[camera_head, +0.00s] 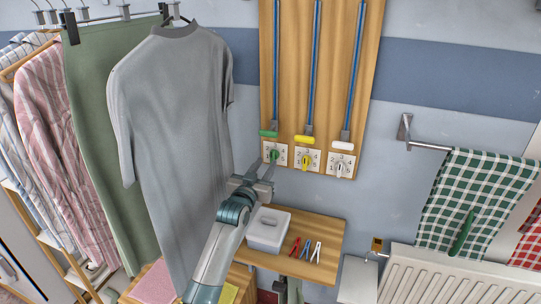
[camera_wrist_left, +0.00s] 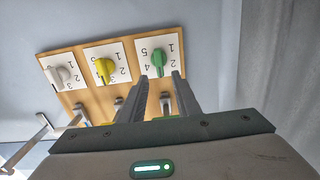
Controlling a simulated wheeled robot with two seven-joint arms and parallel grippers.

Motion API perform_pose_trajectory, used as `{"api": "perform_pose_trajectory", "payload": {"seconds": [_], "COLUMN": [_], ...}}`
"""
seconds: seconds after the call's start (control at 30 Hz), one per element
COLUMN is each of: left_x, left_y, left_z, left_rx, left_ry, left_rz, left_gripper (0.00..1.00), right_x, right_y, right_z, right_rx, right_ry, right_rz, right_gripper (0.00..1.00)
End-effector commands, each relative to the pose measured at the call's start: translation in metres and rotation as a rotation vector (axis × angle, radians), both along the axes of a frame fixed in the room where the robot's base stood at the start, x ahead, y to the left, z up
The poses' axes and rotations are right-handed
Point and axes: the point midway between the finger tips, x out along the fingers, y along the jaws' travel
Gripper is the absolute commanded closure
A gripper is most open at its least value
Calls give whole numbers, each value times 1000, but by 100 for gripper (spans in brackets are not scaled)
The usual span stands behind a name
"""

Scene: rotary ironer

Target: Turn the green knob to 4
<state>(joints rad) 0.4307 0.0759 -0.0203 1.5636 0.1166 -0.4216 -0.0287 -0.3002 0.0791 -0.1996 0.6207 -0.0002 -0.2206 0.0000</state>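The green knob (camera_head: 274,155) sits on a white numbered dial plate at the lower left of the wooden wall board. In the left wrist view, the green knob (camera_wrist_left: 158,58) shows on its plate with 1, 2, 4 and 5 readable around it. Its grip runs roughly up and down in that view; I cannot tell which number it points at. My left gripper (camera_wrist_left: 160,76) is open, its two fingertips apart just in front of and to either side of the knob's lower end, without clear contact. In the head view my left gripper (camera_head: 263,169) is just below the plate.
A yellow knob (camera_head: 306,161) and a white knob (camera_head: 340,169) sit to the right on the board (camera_head: 296,80). Below are a shelf (camera_head: 327,240) with a grey box (camera_head: 268,231) and several clothespins. A grey shirt (camera_head: 175,120) hangs close on the left.

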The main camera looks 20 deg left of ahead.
Motion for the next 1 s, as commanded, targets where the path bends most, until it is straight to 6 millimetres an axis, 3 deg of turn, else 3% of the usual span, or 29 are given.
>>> {"api": "perform_pose_trajectory", "payload": {"seconds": [0.4, 0.93, 1.0], "left_x": [49, 58, 58], "left_y": [-2, -2, -2], "left_z": [1, 0, 0], "left_rx": [0, 0, 0], "left_ry": [2, 1, 1], "left_rz": [0, 0, 0], "left_gripper": [70, 70, 87], "right_x": [0, 0, 0], "right_y": [0, 0, 0], "right_z": [12, 13, 13], "right_rx": [0, 0, 0], "right_ry": [0, 0, 0], "right_rz": [0, 1, 1], "right_gripper": [69, 69, 69]}}
